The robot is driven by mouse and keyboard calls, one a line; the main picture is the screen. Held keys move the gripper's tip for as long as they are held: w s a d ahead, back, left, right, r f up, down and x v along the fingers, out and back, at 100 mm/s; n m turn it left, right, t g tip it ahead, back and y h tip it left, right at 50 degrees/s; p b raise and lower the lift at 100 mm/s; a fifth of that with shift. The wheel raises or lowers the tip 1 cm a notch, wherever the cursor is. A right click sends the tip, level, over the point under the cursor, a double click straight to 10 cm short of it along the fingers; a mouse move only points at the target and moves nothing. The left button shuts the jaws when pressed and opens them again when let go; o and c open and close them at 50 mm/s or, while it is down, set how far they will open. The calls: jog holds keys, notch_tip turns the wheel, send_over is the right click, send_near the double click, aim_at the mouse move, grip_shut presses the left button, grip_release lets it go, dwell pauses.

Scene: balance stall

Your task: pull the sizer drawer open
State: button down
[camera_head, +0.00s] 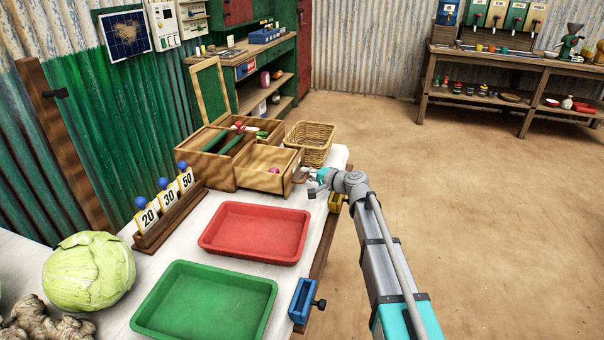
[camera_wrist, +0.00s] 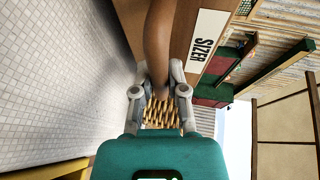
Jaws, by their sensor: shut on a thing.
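The sizer drawer (camera_head: 264,181) is a wooden box sticking out from the wooden sizer (camera_head: 206,163) on the white table. Its top is open, and a small pink item (camera_head: 274,170) lies inside. In the wrist view the drawer front carries a white SIZER label (camera_wrist: 203,42). A brown curved handle (camera_wrist: 158,40) stands out from that front. My gripper (camera_head: 311,182) is at the drawer's right end in the head view. In the wrist view its two fingers (camera_wrist: 159,90) are on either side of the handle, shut on it. The head view is too small to show the grip clearly.
A wicker basket (camera_head: 310,142) stands behind the drawer. A red tray (camera_head: 255,232) and a green tray (camera_head: 205,302) lie in front. A numbered rack (camera_head: 168,218) stands at left. The floor (camera_head: 470,210) right of the table is clear.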

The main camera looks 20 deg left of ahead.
jog(key=c, duration=0.6)
grip_release()
jog(key=shift+a, duration=0.1)
jog(key=shift+c, duration=0.2)
jog(key=shift+s+d+r+p, duration=0.4)
jog(key=shift+d+p, duration=0.15)
jog(key=shift+p, duration=0.15)
jog(key=s+d+r+n+g+h+p, duration=0.1)
jog(key=s+d+r+h+p, duration=0.3)
jog(key=s+d+p, duration=0.5)
jog(key=s+d+r+n+g+h+p, duration=0.1)
jog(key=s+d+r+g+h+p, duration=0.2)
jog(key=s+d+p, duration=0.6)
jog(key=s+d+r+n+g+h+p, duration=0.2)
jog(key=s+d+r+h+p, duration=0.3)
jog(key=d, duration=1.4)
jog(key=s+h+p, duration=0.2)
jog(key=s+p, duration=0.2)
jog(key=shift+s+r+g, duration=0.15)
jog(key=shift+r+g, duration=0.15)
